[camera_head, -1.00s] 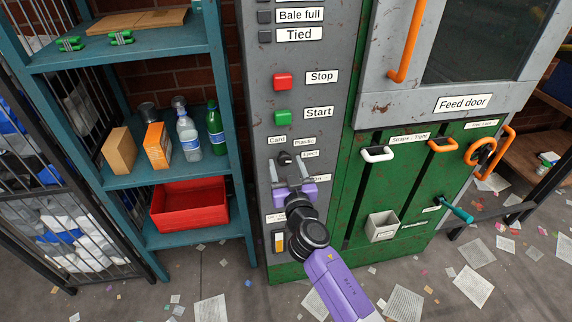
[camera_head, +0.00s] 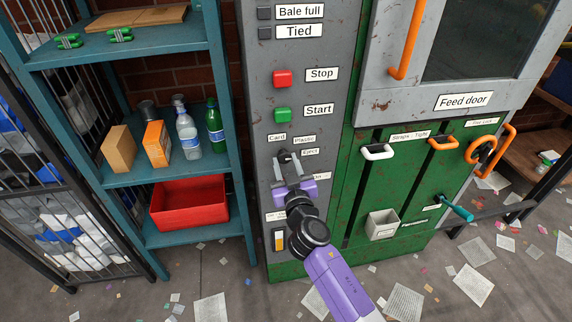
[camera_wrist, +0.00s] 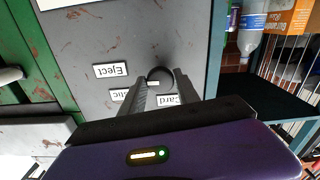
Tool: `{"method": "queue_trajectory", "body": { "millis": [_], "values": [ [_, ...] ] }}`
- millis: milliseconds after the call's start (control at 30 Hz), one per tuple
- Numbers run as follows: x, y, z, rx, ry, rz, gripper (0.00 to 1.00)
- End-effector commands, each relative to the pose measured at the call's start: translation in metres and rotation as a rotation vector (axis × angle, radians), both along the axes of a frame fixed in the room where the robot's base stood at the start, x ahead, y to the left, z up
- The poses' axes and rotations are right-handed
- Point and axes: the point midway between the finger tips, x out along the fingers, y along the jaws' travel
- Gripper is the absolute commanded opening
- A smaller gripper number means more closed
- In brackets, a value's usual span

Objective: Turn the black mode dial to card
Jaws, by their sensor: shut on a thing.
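The black mode dial (camera_head: 284,157) sits on the grey control panel (camera_head: 344,60), below the green Start button. The labels Card (camera_head: 277,138), Plastic (camera_head: 304,139) and Eject (camera_head: 310,152) stand around it. My gripper (camera_head: 287,163) reaches up to the dial from below and is shut on it. In the wrist view the dial (camera_wrist: 160,75) shows dark and round between the tips of my gripper (camera_wrist: 153,85). There the Card label (camera_wrist: 168,100) is partly covered by a finger. I cannot clearly tell which label the dial's pointer faces.
A red Stop button (camera_head: 282,78) and a green Start button (camera_head: 283,115) are above the dial. The green baler front with a white handle (camera_head: 378,152) is at the right. A teal shelf (camera_head: 150,177) with bottles and a red bin (camera_head: 190,204) stands at the left.

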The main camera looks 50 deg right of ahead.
Motion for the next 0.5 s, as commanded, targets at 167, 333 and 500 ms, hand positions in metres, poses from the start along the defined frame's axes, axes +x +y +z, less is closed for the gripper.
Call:
{"method": "queue_trajectory", "body": {
  "millis": [167, 333, 500],
  "values": [
    [-0.0003, 0.0002, -0.0008, -0.121, 0.08, 0.001, 0.0],
    [-0.0004, -0.0001, -0.0007, -0.254, 0.172, 0.001, 0.0],
    [-0.0005, -0.0003, -0.0002, -0.389, 0.263, 0.001, 0.0]
  ]
}}
